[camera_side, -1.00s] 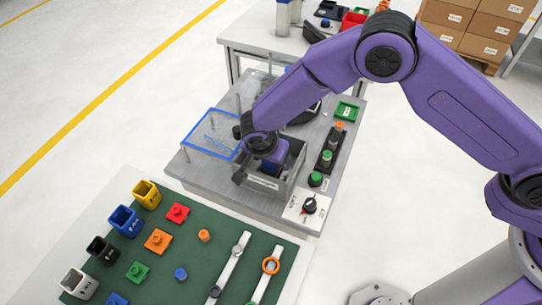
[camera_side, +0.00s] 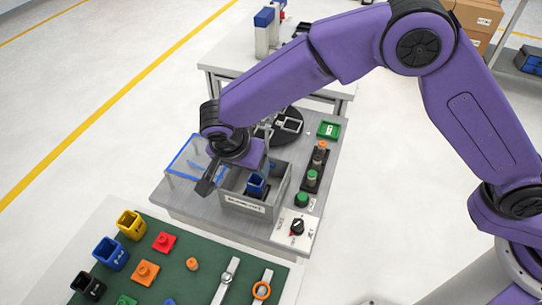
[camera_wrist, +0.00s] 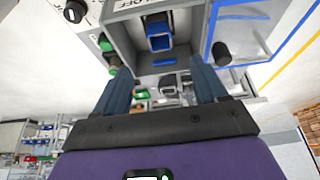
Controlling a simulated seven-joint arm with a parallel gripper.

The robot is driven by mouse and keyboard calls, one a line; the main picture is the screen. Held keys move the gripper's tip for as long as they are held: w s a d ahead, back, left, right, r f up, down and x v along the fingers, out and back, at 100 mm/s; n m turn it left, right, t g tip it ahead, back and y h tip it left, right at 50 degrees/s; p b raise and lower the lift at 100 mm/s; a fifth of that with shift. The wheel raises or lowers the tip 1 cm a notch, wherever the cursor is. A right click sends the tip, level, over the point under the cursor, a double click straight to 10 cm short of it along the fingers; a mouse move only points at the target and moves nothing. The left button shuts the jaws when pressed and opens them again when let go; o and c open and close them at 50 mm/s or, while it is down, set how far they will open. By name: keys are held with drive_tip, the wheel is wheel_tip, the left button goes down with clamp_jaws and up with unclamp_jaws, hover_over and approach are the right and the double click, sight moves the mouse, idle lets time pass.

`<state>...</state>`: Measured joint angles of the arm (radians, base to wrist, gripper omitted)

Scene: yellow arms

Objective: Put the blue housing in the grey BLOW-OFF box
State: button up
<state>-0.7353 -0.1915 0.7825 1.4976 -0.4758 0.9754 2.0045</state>
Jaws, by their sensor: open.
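The grey BLOW-OFF box (camera_side: 238,205) stands on the grey bench, its label on the front wall; in the wrist view its wall (camera_wrist: 118,38) and part of the lettering show. The blue housing (camera_side: 257,186) is inside this box, its open top showing; its lower part is hidden by the front wall. It also shows in the wrist view (camera_wrist: 160,43), between the box walls and beyond my fingertips. My gripper (camera_wrist: 160,68) is open and empty, its two fingers wide apart and clear of the housing. In the side view my wrist hangs over the box's left back part.
A clear, blue-edged cover (camera_side: 186,163) is left of the box. A button strip (camera_side: 312,177) and a black knob (camera_side: 297,227) are on its right. A green mat (camera_side: 205,262) with yellow, blue and black housings and several coloured parts lies in front.

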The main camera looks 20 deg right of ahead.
drive_tip(key=shift+r, duration=0.1)
drive_tip(key=s+d+r+n+y, duration=0.1)
drive_tip(key=s+d+r+n, duration=0.2)
drive_tip(key=d+n, duration=0.15)
drive_tip(key=s+d+r+n+g, duration=0.1)
drive_tip(key=s+d+r+n, duration=0.2)
drive_tip(key=d, duration=0.3)
drive_tip(key=s+d+r+n+y, duration=0.1)
drive_tip(key=s+d+r+n, duration=0.25)
drive_tip(key=d, duration=0.25)
drive_tip(key=s+d+n+g+y, duration=0.1)
drive_tip(key=s+d+n+g, duration=0.1)
drive_tip(key=s+d+n, duration=0.8)
drive_tip(key=s+d, duration=0.6)
drive_tip(key=d, duration=0.1)
drive_tip(key=shift+d+r+n+y, duration=0.2)
drive_tip(key=shift+r+n+y, duration=0.05)
drive_tip(key=shift+n+y, duration=0.05)
drive_tip(key=shift+c, duration=0.3)
